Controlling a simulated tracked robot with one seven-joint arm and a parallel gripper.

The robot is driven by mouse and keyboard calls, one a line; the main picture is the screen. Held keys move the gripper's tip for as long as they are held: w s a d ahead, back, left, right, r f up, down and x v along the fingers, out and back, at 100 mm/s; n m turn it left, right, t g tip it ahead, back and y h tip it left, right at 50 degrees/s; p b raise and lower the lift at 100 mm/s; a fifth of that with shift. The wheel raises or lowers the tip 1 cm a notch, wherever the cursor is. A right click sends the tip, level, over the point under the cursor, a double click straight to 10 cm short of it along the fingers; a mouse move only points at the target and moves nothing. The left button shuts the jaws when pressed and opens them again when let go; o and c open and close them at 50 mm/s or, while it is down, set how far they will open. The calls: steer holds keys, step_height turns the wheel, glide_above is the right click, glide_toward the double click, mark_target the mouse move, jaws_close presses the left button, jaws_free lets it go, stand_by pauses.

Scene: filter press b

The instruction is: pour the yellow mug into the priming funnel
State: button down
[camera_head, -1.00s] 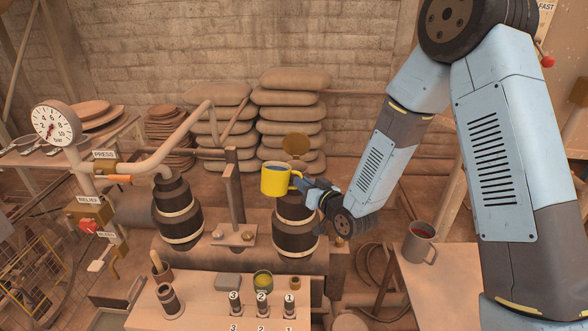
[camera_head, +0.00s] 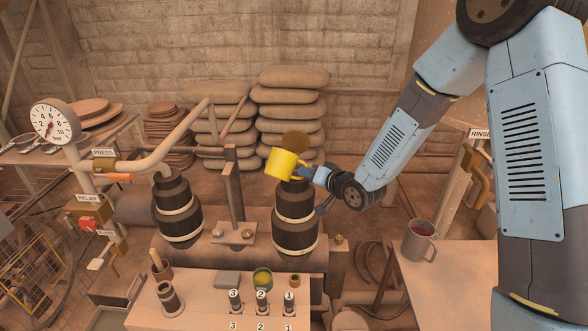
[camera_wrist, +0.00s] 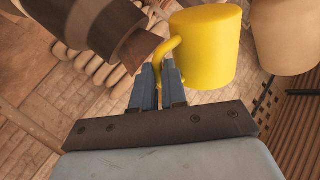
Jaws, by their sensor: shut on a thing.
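The yellow mug (camera_head: 283,164) is held in the air just above the top of the right dark banded barrel (camera_head: 296,228). It looks tilted, and I cannot see its contents. My gripper (camera_head: 306,173) is shut on the mug's handle from the right. In the wrist view the fingers (camera_wrist: 159,72) close at the handle of the mug (camera_wrist: 207,48), which fills the upper middle. A round brown lid-like disc (camera_head: 295,141) stands behind the mug. The priming funnel is not clearly identifiable; the barrel's mouth is partly hidden by the mug.
A grey mug (camera_head: 419,242) with red liquid stands on the right table. A left banded barrel (camera_head: 177,210), pipework and an upright post (camera_head: 233,190) stand left of the mug.

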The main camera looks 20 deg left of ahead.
steer(key=shift+m+p, duration=0.3)
steer(key=shift+p, duration=0.1)
steer(key=shift+f+m+g+p, duration=0.45)
steer(key=shift+m+g+p, duration=0.05)
steer(key=shift+m, duration=0.1)
stand_by(0.7)
steer(key=shift+s+r+m+g+p, duration=0.15)
steer(key=shift+r+m+g+p, duration=0.4)
steer(key=shift+m+g+p, duration=0.35)
stand_by(1.1)
steer(key=shift+w+d+r+m+g+p, duration=0.1)
steer(key=shift+w+r+m+g+p, duration=0.3)
steer(key=shift+w+m+p, duration=0.3)
stand_by(0.5)
steer(key=shift+r+m+g+y+p, duration=0.4)
steer(key=shift+m+g, duration=0.3)
steer(key=shift+m, duration=0.2)
stand_by(0.8)
steer(key=shift+w+r+m+g, duration=0.1)
steer(key=shift+m+g, duration=0.4)
steer(key=shift+m, duration=0.2)
stand_by(0.6)
